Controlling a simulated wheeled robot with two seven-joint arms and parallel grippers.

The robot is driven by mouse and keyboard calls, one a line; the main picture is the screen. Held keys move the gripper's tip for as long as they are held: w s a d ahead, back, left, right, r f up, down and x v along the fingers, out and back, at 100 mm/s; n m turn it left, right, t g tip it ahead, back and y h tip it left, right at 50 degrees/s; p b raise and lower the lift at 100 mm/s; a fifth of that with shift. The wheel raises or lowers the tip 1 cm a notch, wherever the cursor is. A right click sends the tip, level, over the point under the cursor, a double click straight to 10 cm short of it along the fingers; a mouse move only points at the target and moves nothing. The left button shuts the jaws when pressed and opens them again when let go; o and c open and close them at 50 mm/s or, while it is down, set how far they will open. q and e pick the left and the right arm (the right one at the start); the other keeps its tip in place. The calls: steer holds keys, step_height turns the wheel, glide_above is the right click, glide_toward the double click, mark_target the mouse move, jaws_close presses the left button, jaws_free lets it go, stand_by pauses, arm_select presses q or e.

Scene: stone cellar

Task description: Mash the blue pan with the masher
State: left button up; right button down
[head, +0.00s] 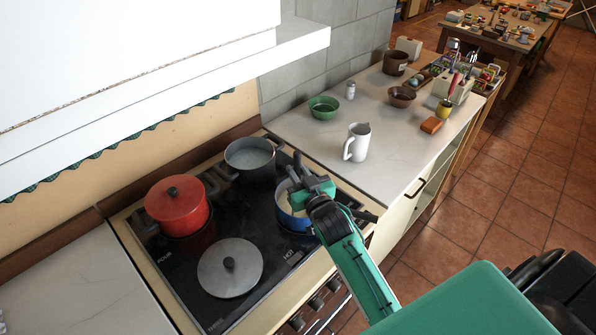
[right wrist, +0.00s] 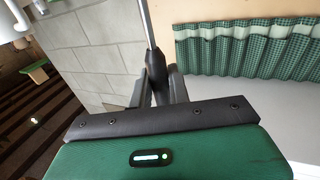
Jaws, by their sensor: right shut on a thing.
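The blue pan (head: 287,217) stands on the right side of the cooktop, with pale contents partly showing. My right gripper (head: 299,180) is over the pan and hides much of it. In the right wrist view, my right gripper (right wrist: 158,88) is shut on the dark handle of the masher (right wrist: 153,62), whose metal shaft runs up out of the picture. In the head view, a dark end of the masher handle (head: 297,160) shows by the gripper. The masher's head is hidden, so I cannot tell whether it touches the contents. My left gripper is not in view.
A white pitcher (head: 357,142), green bowl (head: 322,107) and other items stand on the counter (head: 310,142). A white hood (head: 130,70) hangs above.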

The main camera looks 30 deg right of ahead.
steer(key=shift+f, duration=0.3)
steer(key=shift+r, duration=0.1)
step_height(320, 180, up, 3)
steer(key=shift+f+p, duration=0.2)
steer(key=shift+p, duration=1.05)
steer(key=s+d, duration=0.1)
steer(key=d+p, duration=0.1)
steer(key=shift+s+d, duration=0.35)
steer(key=shift+w+a, duration=0.1)
